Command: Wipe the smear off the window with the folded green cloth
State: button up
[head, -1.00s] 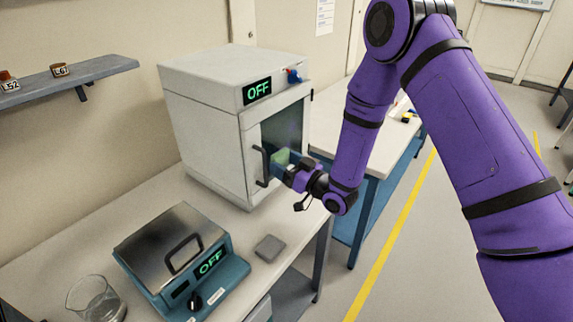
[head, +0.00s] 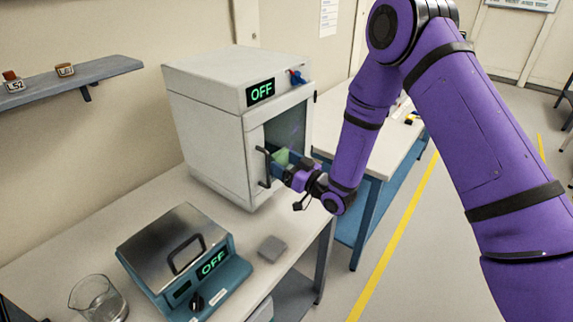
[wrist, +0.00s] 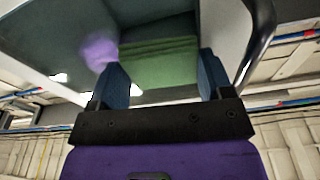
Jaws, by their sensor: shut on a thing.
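The folded green cloth (head: 282,157) is held between the two blue fingers of my gripper (wrist: 160,80). In the wrist view the green cloth (wrist: 158,62) shows its folded layers. It is at the dark window (head: 287,126) in the front of the white cabinet oven, low on the pane. I cannot tell whether it touches the glass. A blurry purple smear (wrist: 99,51) shows on the window (wrist: 150,12) to the left of the cloth in the wrist view. The smear is not clear in the head view.
The white oven (head: 205,125) reads OFF and has a dark door handle (head: 264,167) close beside my gripper. A shelf (head: 75,80) holds two small jars.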

jog(key=shift+w+a, duration=0.2)
jog(key=shift+a, duration=0.1)
jog(key=shift+w+d, duration=0.1)
